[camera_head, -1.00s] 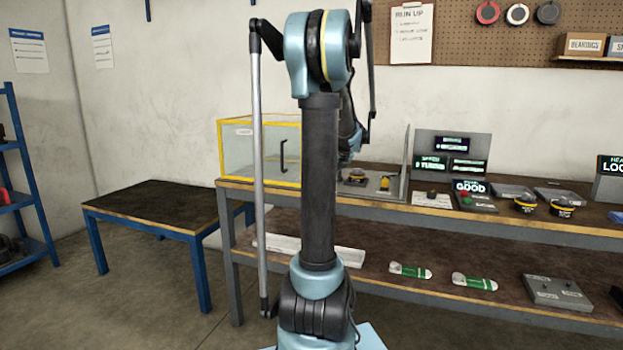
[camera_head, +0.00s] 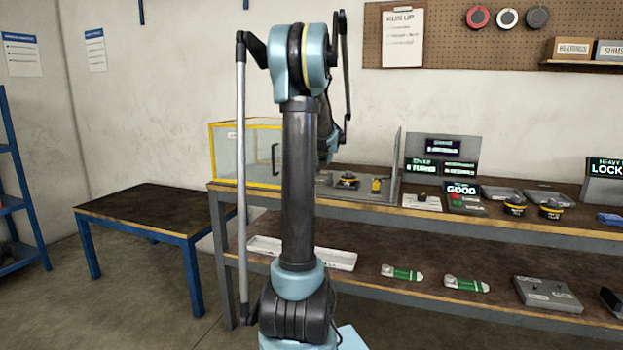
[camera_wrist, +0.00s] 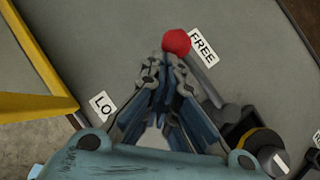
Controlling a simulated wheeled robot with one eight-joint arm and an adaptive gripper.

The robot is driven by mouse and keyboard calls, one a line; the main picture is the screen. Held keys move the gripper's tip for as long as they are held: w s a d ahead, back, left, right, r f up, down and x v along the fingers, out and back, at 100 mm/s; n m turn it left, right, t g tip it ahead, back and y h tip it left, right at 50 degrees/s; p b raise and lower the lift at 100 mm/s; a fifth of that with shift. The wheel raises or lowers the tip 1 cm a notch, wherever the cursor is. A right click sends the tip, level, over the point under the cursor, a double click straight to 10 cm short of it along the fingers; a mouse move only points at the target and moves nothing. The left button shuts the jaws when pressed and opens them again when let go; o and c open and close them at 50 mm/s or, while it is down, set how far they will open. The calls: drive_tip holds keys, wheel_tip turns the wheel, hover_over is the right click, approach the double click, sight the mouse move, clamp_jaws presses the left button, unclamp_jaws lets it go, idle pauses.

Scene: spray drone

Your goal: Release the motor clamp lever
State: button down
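In the wrist view, the clamp lever has a red ball knob (camera_wrist: 177,42) and a grey rod (camera_wrist: 203,80) running down to the right. The knob is beside the FREE label (camera_wrist: 203,48). A label starting LO (camera_wrist: 103,105) lies to the left, partly hidden by my gripper. My gripper (camera_wrist: 164,68) has its fingertips close together just below the knob, overlapping its lower edge in the picture; contact is unclear. A dark motor with a yellow band (camera_wrist: 258,140) is at the lower right. In the head view, my arm hides my gripper; the grey fixture plate (camera_head: 362,193) shows right of it.
A yellow-framed clear case (camera_head: 225,155) stands left of the fixture; its yellow edge (camera_wrist: 38,105) also shows in the wrist view. A grey upright panel (camera_head: 394,165) borders the fixture's right side. Screens and spare motors (camera_head: 515,206) stand farther right. The low left table (camera_head: 145,210) is clear.

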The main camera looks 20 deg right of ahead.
drive_tip(key=shift+w+d, duration=0.1)
drive_tip(key=shift+w, duration=0.2)
idle(0.4)
drive_tip(key=shift+r, duration=0.1)
